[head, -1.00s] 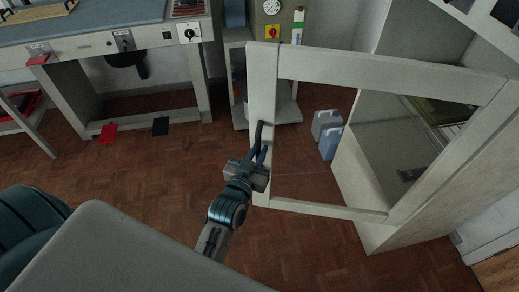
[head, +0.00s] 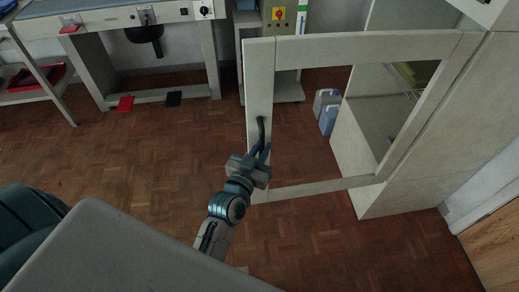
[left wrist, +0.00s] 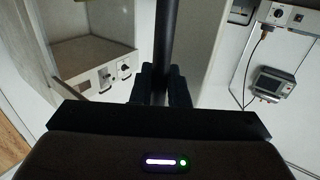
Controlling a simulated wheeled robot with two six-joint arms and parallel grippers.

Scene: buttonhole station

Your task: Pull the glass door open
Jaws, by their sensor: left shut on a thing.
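The glass door (head: 258,90) has a pale frame around a clear pane and stands swung out from its cabinet (head: 400,198) in the head view. Its dark bar handle (head: 261,133) is upright on the door's left stile. My left gripper (head: 262,158) is shut on the lower part of the handle. In the left wrist view the handle (left wrist: 165,40) runs down between the two dark fingers (left wrist: 161,84). The fingers hide the part that they hold. My right gripper is not in view.
The wood floor left of the door is clear.

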